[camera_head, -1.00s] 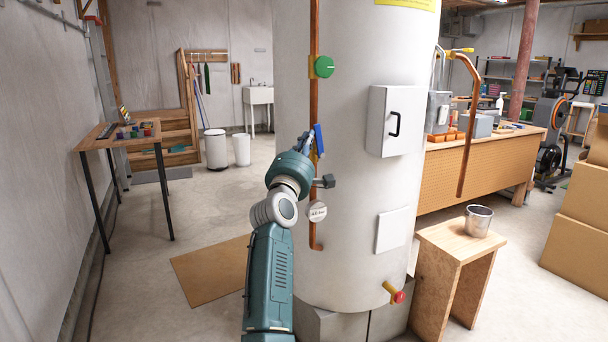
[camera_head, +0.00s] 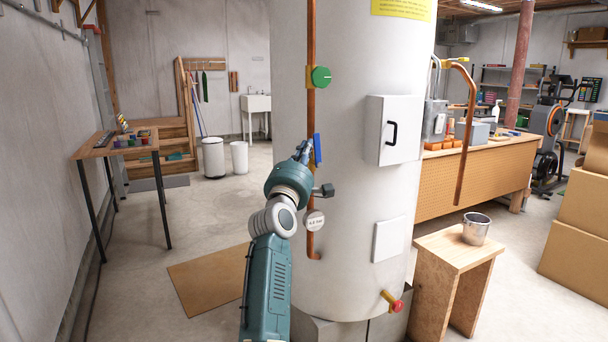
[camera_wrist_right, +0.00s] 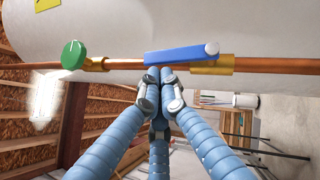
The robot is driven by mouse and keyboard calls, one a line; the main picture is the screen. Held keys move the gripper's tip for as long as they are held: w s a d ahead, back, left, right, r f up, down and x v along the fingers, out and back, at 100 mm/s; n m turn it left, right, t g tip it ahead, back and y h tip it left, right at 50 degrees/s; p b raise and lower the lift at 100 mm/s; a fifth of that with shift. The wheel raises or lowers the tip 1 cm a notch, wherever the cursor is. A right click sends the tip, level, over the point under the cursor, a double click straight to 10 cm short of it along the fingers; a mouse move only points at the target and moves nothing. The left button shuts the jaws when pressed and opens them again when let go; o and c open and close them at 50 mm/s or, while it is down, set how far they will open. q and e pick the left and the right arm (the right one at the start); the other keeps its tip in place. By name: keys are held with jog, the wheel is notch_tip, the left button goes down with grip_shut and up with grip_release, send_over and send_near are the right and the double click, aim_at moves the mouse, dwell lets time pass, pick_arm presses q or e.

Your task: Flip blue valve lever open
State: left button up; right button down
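The blue valve lever (camera_head: 318,150) sits on the vertical copper pipe (camera_head: 311,110) on the front of the white tank (camera_head: 350,200). It runs nearly along the pipe. In the right wrist view the blue lever (camera_wrist_right: 178,56) lies almost parallel to the pipe, its round pivot end by a brass fitting (camera_wrist_right: 217,65). My right gripper (camera_head: 307,146) is beside the lever on its left. In the right wrist view its fingertips (camera_wrist_right: 160,76) are drawn together, right at the lever's edge. They are not around it, and I cannot tell whether they touch. My left gripper is not in view.
A green round knob (camera_head: 320,77) sits higher on the pipe, a gauge (camera_head: 313,220) lower. A grey box (camera_head: 393,130) sticks out from the tank on the right. A wooden stand (camera_head: 455,252) with a metal bucket (camera_head: 476,229) is at right. The floor at left is mostly clear.

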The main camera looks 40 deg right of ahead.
jog(key=v, duration=0.7)
dwell(0.4)
